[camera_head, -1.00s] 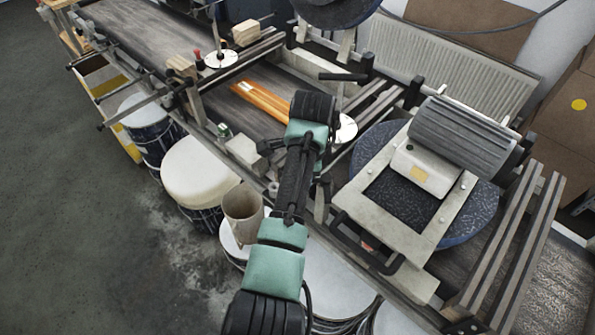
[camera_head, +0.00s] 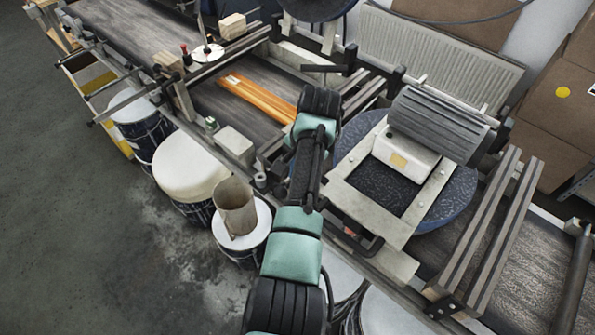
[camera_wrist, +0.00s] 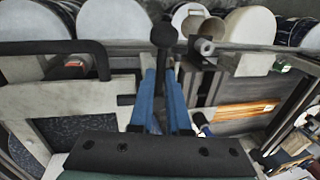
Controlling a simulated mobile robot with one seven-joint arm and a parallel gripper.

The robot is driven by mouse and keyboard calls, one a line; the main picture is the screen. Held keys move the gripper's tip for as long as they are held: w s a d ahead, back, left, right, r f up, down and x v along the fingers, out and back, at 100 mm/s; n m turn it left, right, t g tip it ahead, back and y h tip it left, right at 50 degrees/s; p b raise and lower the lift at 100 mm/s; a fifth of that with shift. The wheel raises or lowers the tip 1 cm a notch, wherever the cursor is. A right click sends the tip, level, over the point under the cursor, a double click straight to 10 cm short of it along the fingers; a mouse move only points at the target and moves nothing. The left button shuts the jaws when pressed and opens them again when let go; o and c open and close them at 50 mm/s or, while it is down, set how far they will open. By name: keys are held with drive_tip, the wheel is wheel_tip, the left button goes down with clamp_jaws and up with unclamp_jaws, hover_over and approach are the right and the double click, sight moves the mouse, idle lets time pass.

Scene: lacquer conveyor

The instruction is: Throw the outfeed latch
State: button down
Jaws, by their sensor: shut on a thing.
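The outfeed latch appears to be the dark lever with a round black knob (camera_wrist: 165,36) in the wrist view, standing at the conveyor's side rail. My gripper (camera_wrist: 164,95) has two blue fingers. They are shut on the lever's shaft, below the knob. The lever's lower end is hidden by the fingers and the dark gripper body. In the head view my arm reaches over the rail, and it hides the fingers and most of the lever.
An orange board (camera_head: 258,97) lies on the belt (camera_head: 225,110). A pale frame (camera_head: 400,225) with a black loop handle (camera_wrist: 98,55) stands beside the latch. A grey ribbed roller (camera_head: 437,122) sits above it. White-lidded drums (camera_head: 190,165) and a beige cup (camera_head: 236,207) line the front.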

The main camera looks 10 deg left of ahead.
drive_tip(key=shift+s+d+n, duration=0.1)
drive_tip(key=shift+n, duration=0.2)
drive_tip(key=c, duration=0.9)
unclamp_jaws()
drive_tip(key=shift+s+d+r, duration=0.2)
drive_tip(key=shift+d+r, duration=0.15)
drive_tip(key=shift+r, duration=1.8)
drive_tip(key=shift+s+d+r, duration=0.25)
drive_tip(key=shift+d+r, duration=0.15)
drive_tip(key=shift+r, duration=1.7)
drive_tip(key=shift+s+d+r, duration=0.2)
drive_tip(key=shift+d+r, duration=0.15)
drive_tip(key=shift+r, duration=1.8)
